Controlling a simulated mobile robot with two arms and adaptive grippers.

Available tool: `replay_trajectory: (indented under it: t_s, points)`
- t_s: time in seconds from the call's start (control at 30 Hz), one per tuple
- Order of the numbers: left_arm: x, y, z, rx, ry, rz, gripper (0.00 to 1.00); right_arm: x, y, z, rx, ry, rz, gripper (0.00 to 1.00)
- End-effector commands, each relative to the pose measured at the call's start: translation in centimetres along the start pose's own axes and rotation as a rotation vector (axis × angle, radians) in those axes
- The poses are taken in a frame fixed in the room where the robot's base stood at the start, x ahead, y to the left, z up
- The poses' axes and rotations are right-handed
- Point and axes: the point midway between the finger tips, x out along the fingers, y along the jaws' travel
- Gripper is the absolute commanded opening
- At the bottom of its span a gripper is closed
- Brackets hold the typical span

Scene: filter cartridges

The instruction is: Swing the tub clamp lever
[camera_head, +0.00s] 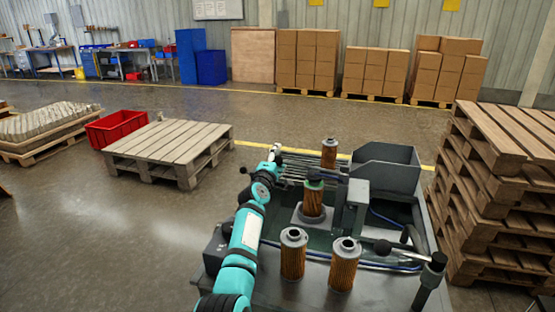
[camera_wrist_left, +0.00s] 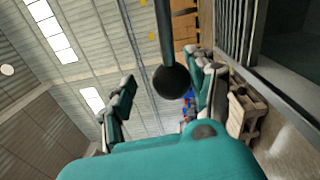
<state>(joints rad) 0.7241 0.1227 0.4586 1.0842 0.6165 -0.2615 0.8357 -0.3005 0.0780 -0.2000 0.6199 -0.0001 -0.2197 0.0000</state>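My left gripper (camera_head: 274,155) is at the far left side of the grey workbench, at the end of my teal arm. In the left wrist view the same gripper (camera_wrist_left: 163,95) is open, with its fingers wide apart. A black ball knob on a dark rod (camera_wrist_left: 171,82) lies between the fingers in that view; no finger is seen touching it. A small dark knob also shows beside the gripper in the head view (camera_head: 243,170). Another black-knobbed lever (camera_head: 383,247) sits on a post at the bench's front right. The grey tub (camera_head: 388,172) stands at the back. My right gripper is not seen.
Two filter cartridges (camera_head: 293,254) (camera_head: 344,265) stand at the bench front. Another stands in a grey holder (camera_head: 313,198), and one is at the back (camera_head: 329,153). Stacked pallets (camera_head: 500,185) are close on the right. Open floor lies left.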

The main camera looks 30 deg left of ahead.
Motion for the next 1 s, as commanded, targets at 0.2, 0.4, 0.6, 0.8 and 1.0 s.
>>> replay_trajectory:
  t_s: [0.2, 0.4, 0.6, 0.8, 1.0]
  points:
    - [0.1, 0.3, 0.0, 0.000, 0.001, 0.005, 0.59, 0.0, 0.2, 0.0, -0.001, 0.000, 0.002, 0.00]
    - [-0.6, 0.2, 0.0, -0.001, 0.001, 0.006, 0.59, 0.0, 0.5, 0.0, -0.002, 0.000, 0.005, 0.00]
    - [-3.5, 0.1, 0.1, -0.003, 0.001, 0.005, 0.59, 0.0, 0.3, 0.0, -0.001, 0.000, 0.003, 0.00]
    - [-7.6, 0.0, -0.1, -0.001, 0.003, 0.002, 0.59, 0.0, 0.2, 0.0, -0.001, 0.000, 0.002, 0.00]
    - [-10.8, -0.1, 0.0, 0.000, 0.001, -0.001, 0.59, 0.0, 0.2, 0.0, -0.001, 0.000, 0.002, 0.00]
